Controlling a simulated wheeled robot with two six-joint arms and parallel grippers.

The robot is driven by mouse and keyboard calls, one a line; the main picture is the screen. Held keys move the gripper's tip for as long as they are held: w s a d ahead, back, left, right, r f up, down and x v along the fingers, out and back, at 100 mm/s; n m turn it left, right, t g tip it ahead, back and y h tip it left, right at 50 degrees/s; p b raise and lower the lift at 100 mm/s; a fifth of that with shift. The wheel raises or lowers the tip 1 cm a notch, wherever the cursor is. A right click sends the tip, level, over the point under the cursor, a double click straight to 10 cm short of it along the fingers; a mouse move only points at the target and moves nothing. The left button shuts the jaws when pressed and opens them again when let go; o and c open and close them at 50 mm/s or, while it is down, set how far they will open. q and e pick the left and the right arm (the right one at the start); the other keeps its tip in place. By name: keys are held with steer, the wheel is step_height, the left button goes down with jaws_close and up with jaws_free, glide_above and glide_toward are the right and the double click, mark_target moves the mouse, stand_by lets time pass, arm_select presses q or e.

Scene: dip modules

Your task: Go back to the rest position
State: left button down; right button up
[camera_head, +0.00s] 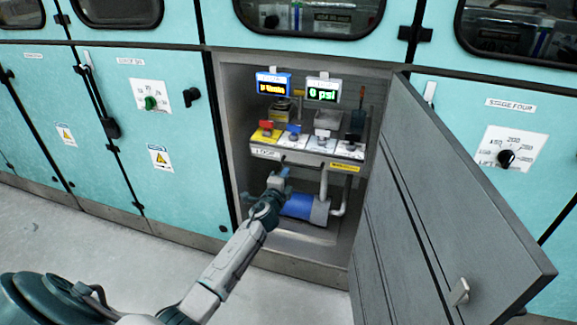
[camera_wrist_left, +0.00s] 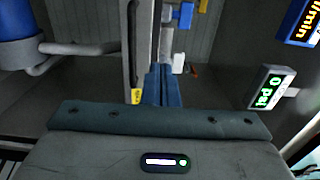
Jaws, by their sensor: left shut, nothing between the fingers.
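My left arm reaches from the lower left of the head view into an open cabinet (camera_head: 231,110). My left gripper (camera_head: 284,172) is shut and empty, just in front of the lower part of the shelf with the knobs. In the left wrist view its closed blue fingers (camera_wrist_left: 162,86) show at the centre, with no object between them. I cannot tell from these views whether the fingertips touch anything. My right gripper does not show in either view.
A grey cabinet door (camera_head: 440,200) stands open on the right. The cabinet holds a blue cylinder (camera_head: 298,206) with pipes, a control shelf (camera_head: 265,152) with several knobs, and a green display reading 0 psi (camera_head: 323,90). Bare floor (camera_head: 150,240) lies in front.

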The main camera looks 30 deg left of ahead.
arm_select(q)
steer(key=shift+s+d+f, duration=0.1)
steer(key=shift+s+f, duration=0.05)
steer(key=shift+s, duration=0.4)
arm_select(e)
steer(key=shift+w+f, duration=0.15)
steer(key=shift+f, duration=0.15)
